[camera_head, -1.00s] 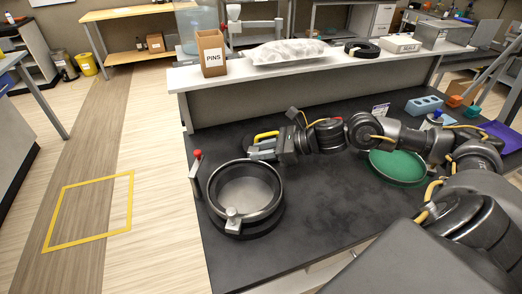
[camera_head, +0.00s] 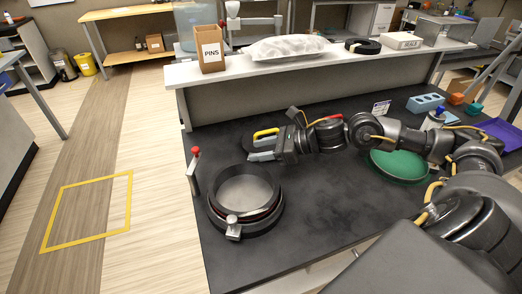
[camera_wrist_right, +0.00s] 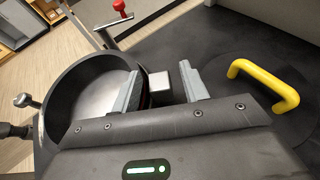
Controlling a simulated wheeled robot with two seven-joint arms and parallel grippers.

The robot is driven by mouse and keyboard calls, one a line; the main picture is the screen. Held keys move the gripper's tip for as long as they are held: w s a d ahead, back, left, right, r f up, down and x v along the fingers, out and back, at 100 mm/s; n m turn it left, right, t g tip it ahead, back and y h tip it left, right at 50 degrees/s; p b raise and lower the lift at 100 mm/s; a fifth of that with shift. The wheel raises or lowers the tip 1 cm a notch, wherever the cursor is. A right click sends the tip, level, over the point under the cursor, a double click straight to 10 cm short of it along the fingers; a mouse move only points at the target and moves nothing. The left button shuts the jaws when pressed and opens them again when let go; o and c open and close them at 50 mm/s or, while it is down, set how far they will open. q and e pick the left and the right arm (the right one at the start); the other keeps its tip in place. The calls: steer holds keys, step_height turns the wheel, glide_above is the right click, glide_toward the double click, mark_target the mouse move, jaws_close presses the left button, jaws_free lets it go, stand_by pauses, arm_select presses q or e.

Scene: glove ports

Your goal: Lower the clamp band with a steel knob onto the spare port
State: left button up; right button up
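The clamp band (camera_head: 273,205) is a dark ring with a steel knob (camera_head: 232,222) at its front. It sits low around the spare port (camera_head: 257,229), a dark round collar on the bench; whether it is fully seated I cannot tell. In the right wrist view the band (camera_wrist_right: 66,83) is at the left, with the knob (camera_wrist_right: 24,100) at its far left. My right gripper (camera_head: 256,147) is open just behind the band. In the wrist view a pale block (camera_wrist_right: 160,80) shows between its spread fingers (camera_wrist_right: 160,90), with gaps beside it. My left gripper is out of view.
A yellow handle (camera_wrist_right: 268,82) stands close beside the right gripper. A red-topped post (camera_head: 194,168) rises left of the port. A green round dish (camera_head: 398,166) lies under my right arm. The front middle of the bench is clear.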

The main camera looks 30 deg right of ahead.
steer(key=shift+s+a+f, duration=0.3)
steer(key=shift+s+f, duration=0.1)
steer(key=shift+f, duration=0.05)
steer(key=shift+s+d+r+g+b, duration=0.1)
steer(key=shift+s+d+g+b, duration=0.15)
steer(key=shift+d+b, duration=0.35)
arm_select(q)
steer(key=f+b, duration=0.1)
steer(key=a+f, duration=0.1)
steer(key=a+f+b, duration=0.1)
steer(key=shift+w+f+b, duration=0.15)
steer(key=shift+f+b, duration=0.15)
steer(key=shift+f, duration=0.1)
arm_select(e)
steer(key=v, duration=0.9)
steer(key=shift+d+r, duration=0.2)
steer(key=shift+r, duration=0.4)
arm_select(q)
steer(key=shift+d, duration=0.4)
